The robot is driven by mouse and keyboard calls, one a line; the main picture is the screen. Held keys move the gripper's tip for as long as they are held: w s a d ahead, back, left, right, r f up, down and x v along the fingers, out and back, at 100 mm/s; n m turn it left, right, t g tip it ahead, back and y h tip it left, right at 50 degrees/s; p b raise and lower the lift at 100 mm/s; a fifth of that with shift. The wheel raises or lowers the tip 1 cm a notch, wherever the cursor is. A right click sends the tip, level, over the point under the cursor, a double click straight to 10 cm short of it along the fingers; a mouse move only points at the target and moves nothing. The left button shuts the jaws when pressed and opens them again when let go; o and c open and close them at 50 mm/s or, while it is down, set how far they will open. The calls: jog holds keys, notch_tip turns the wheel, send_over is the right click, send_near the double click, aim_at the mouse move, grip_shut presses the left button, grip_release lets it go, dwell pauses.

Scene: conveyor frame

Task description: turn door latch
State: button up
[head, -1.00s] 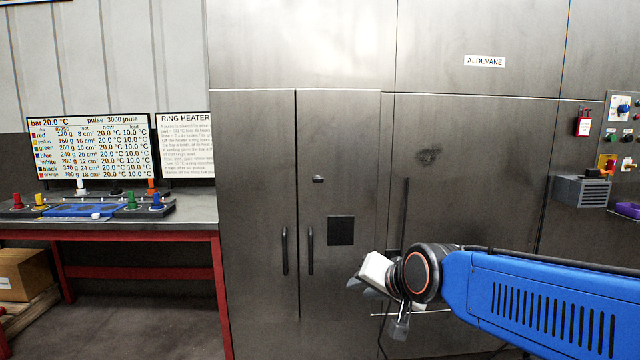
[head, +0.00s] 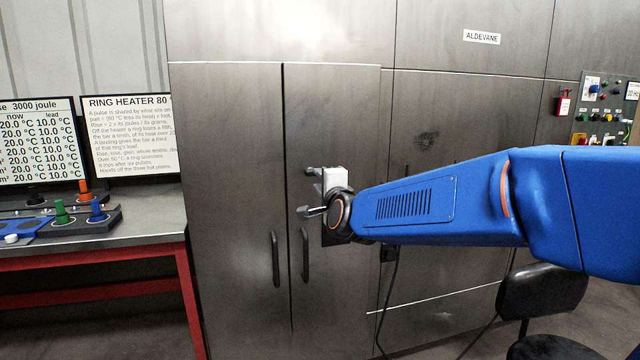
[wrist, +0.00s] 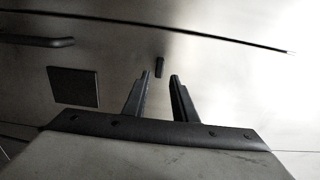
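The door latch (wrist: 159,67) is a small dark bar on the grey steel cabinet door. In the wrist view it shows just beyond my fingertips, lined up with the gap between them. My gripper (wrist: 160,75) is open, with its two dark fingers on either side of that gap and nothing between them. In the head view my gripper (head: 308,190) is close to the right-hand cabinet door (head: 345,110), above its handle. There I cannot clearly separate the latch from the upper finger. I cannot tell whether a finger touches the latch.
Two vertical black handles, left (head: 275,258) and right (head: 305,255), flank the door seam. A dark square panel (wrist: 74,87) lies to the left in the wrist view. A red-framed bench (head: 150,232) stands left; a black chair (head: 540,292) stands lower right.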

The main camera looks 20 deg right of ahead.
aim_at(313, 174)
jog(key=shift+w, duration=3.15)
grip_shut()
